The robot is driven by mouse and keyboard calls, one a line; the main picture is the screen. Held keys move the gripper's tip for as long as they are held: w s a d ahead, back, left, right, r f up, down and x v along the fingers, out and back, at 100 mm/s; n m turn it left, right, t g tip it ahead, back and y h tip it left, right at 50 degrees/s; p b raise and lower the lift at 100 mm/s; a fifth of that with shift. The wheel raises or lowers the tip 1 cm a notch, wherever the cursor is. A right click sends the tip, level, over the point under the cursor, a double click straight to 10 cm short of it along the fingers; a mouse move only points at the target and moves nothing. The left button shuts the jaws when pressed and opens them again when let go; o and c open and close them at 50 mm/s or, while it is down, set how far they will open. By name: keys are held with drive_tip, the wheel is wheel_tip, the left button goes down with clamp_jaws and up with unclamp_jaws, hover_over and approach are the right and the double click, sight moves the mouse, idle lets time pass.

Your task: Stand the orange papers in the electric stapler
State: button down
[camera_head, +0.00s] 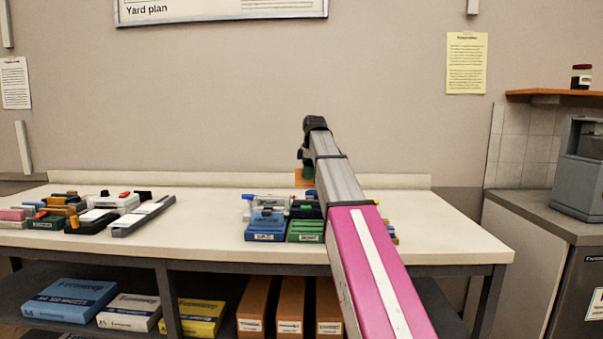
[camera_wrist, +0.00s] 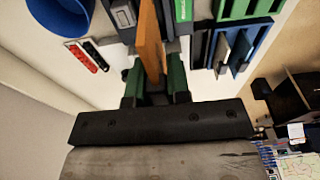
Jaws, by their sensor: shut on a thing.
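The orange papers (camera_head: 303,178) show as a small patch behind my arm, above the back of the table. In the wrist view the orange papers (camera_wrist: 150,42) stand on edge between the green-tipped fingers of my gripper (camera_wrist: 156,86), which is shut on them. In the head view my gripper (camera_head: 309,172) is mostly hidden by my own arm. A grey and dark device (camera_wrist: 123,14) lies beside the papers' far end in the wrist view. I cannot tell whether it is the electric stapler, or whether the papers touch it.
A blue holder (camera_head: 266,228) and a green holder (camera_head: 305,231) stand at the table's front, near my arm. Several office devices, including a long grey one (camera_head: 143,214), crowd the left. The tabletop (camera_head: 205,222) is bare between the groups, and also at the right.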

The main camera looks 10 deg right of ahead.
drive_tip(key=shift+d, duration=0.1)
drive_tip(key=shift+f, duration=4.4)
drive_tip(key=c, duration=1)
unclamp_jaws()
drive_tip(key=shift+r, duration=4.55)
